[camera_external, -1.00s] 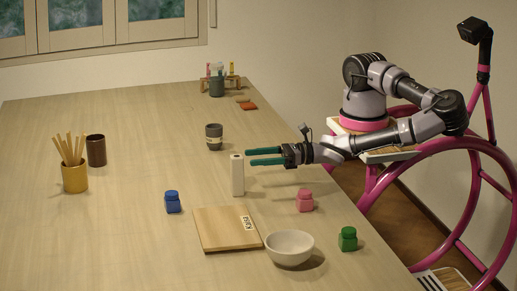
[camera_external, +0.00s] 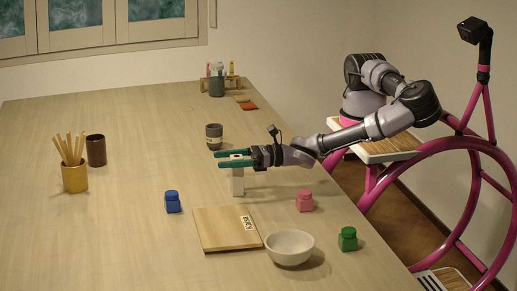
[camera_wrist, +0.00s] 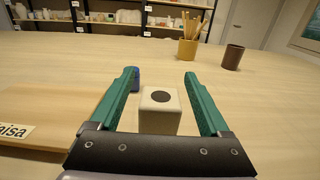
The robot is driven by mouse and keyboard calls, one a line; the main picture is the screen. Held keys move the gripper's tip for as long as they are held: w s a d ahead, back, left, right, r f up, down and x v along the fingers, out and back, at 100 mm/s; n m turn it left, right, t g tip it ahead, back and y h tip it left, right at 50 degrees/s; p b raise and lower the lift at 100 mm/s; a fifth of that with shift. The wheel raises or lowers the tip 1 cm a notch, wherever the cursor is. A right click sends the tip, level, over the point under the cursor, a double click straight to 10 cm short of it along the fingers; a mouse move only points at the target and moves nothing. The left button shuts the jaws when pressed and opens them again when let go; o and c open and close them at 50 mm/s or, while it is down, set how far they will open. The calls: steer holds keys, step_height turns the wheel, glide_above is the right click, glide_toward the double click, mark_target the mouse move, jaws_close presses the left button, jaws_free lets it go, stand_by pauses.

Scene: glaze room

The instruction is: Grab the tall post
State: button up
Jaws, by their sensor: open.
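The tall post (camera_external: 238,184) is a white upright block with a square top and a dark round hole in it. It stands on the table, and in the wrist view the post (camera_wrist: 160,108) sits between the two green fingers. My gripper (camera_external: 232,158) is open, with its fingers level around the upper part of the post. In the wrist view my gripper (camera_wrist: 160,85) shows gaps on both sides of the post, the right one a little wider. The fingers hide part of the post in the external view.
A wooden board (camera_external: 228,230) and a blue jar (camera_external: 172,202) lie near the post. A pink jar (camera_external: 304,200), white bowl (camera_external: 290,248) and green jar (camera_external: 348,239) are to the right. A dark cup (camera_external: 214,136) stands behind.

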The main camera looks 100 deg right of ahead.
jaws_close()
stand_by(1.3)
